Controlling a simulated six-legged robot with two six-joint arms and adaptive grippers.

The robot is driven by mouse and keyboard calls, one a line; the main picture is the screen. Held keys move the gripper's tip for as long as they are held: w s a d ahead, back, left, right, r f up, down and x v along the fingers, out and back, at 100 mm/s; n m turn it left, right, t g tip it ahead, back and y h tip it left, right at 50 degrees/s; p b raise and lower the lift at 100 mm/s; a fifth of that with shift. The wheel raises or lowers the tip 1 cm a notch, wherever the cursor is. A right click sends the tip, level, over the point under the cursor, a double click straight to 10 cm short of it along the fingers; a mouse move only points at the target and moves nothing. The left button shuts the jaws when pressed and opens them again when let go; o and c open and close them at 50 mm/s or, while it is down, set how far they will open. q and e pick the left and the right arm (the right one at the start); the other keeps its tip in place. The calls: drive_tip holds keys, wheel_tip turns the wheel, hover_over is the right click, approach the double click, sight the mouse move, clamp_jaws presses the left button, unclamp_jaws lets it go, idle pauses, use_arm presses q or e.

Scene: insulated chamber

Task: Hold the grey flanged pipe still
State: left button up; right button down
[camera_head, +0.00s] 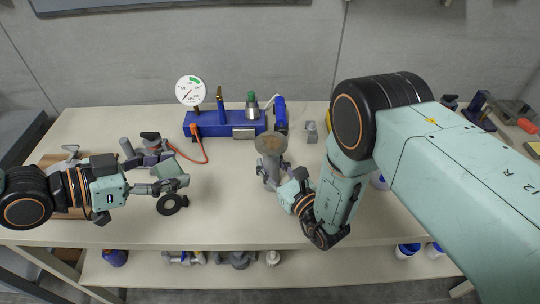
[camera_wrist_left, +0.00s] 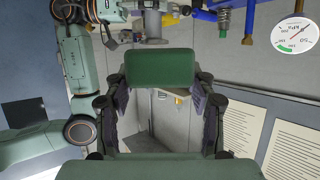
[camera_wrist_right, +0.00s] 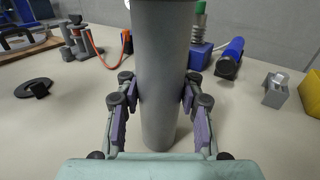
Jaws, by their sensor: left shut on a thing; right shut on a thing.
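The grey flanged pipe (camera_head: 271,152) is upright near the middle of the bench, its round flange at the top. It also fills the middle of the right wrist view (camera_wrist_right: 163,70). My right gripper (camera_head: 277,181) is shut on its shaft, with a finger on each side. The pipe's lower end is at or near the bench top; I cannot tell if it touches. My left gripper (camera_head: 172,186) is left of the pipe and apart from it. It is shut on a green block (camera_wrist_left: 160,68), which shows between its fingers in the left wrist view.
A blue pump unit (camera_head: 225,123) with a dial gauge (camera_head: 190,90) and a red hose (camera_head: 190,159) stands behind. A black ring (camera_head: 172,204) lies below my left gripper. A small grey block (camera_head: 312,133) is right of the pump. The bench front centre is clear.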

drive_tip(key=shift+s+f, duration=0.2)
drive_tip(key=shift+f, duration=0.1)
